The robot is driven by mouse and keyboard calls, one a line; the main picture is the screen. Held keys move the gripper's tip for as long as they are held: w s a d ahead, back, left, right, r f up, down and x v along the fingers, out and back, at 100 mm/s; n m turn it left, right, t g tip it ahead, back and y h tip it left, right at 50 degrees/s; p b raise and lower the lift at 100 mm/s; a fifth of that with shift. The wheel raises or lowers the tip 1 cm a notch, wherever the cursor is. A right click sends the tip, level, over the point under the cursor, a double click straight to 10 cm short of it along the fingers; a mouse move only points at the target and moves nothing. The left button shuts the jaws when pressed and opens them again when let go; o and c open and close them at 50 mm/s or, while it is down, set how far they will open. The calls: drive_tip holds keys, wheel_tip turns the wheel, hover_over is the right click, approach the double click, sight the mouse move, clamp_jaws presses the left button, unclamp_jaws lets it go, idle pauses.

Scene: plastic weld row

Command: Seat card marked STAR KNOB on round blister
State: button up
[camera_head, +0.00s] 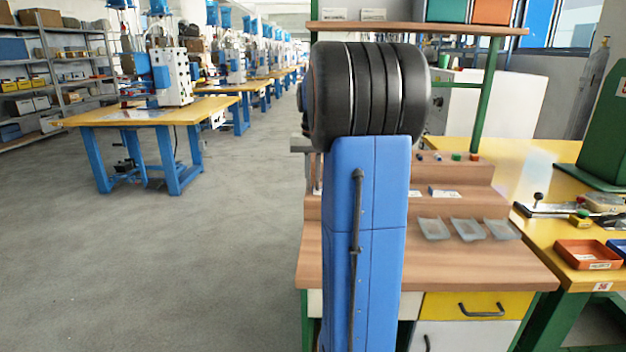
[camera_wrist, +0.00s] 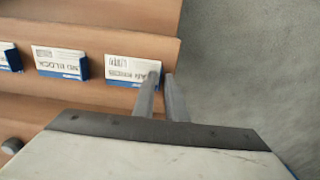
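In the wrist view, a white card with a blue edge (camera_wrist: 125,68) lies on a wooden step. Its upside-down print looks to end in KNOB, partly covered by a finger. My gripper (camera_wrist: 161,74) is at the card's right end, with two grey fingers slightly apart. One finger overlaps the card; I cannot tell whether they touch. In the head view my arm hides my gripper. Clear blisters stand in a row on the bench: a left one (camera_head: 434,229), a middle one (camera_head: 468,230) and a right one (camera_head: 501,229). Which is round is too small to tell.
Another card, reading like ND BLOCK (camera_wrist: 58,62), lies beside it on the step. The stepped wooden bench (camera_head: 380,268) has a shelf above. A yellow table (camera_head: 530,165) with an orange tray (camera_head: 588,254) adjoins at right. Open floor (camera_head: 180,260) lies left.

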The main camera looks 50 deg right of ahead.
drive_tip(key=shift+c, duration=0.6)
clamp_jaws()
drive_tip(key=shift+r, duration=0.1)
drive_tip(key=shift+r, duration=2.2)
